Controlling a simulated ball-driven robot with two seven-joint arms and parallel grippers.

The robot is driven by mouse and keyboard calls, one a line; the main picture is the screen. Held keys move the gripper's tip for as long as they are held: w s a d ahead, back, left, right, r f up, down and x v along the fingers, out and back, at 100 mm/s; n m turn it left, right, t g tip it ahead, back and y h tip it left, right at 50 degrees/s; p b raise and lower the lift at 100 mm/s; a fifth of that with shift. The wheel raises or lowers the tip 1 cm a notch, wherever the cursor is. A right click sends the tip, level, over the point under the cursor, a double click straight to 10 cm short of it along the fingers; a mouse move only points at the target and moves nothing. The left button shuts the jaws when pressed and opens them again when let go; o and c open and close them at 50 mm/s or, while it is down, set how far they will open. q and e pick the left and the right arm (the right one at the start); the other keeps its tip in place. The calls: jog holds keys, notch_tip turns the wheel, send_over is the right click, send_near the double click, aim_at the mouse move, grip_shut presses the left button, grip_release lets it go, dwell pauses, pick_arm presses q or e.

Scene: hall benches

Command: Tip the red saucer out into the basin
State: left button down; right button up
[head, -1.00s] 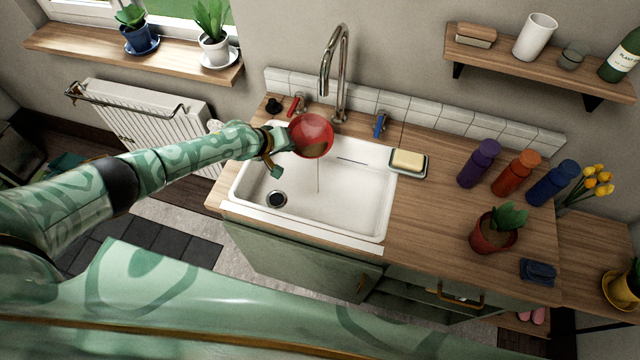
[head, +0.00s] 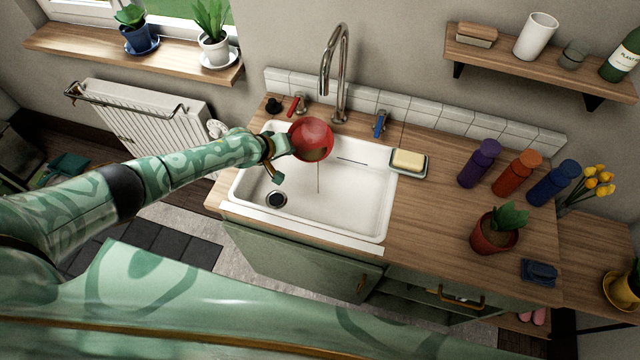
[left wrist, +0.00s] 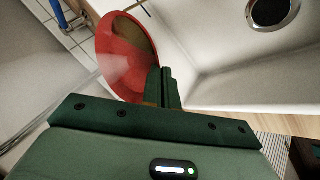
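The red saucer (head: 311,140) is held tilted over the white basin (head: 345,205), with some brown liquid inside it. A thin brown stream (head: 318,178) runs from its lower edge down into the basin. My left gripper (head: 283,146) is shut on the saucer's rim. The left wrist view also shows the saucer (left wrist: 122,58) steeply tilted, with the fingers (left wrist: 165,85) together at its edge and the drain at the top right. My right gripper is not in view.
The tall tap (head: 341,80) stands behind the basin, with a red handle (head: 298,103) and a blue handle (head: 380,124) beside it. A soap dish with yellow soap (head: 408,161) sits at the basin's right edge. A potted plant (head: 494,235) and several bottles stand farther right.

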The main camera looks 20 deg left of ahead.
pick_arm(q)
jog(key=shift+f, duration=0.25)
jog(key=shift+f, duration=0.5)
jog(key=shift+s+f+t+b, duration=0.1)
jog(key=shift+f+t+b, duration=0.2)
jog(key=shift+f, duration=0.15)
jog(key=shift+d, duration=0.1)
jog(key=shift+m+y+p, duration=0.3)
jog(key=shift+p, duration=0.25)
jog(key=shift+s+t, duration=0.1)
jog(key=shift+t, duration=0.3)
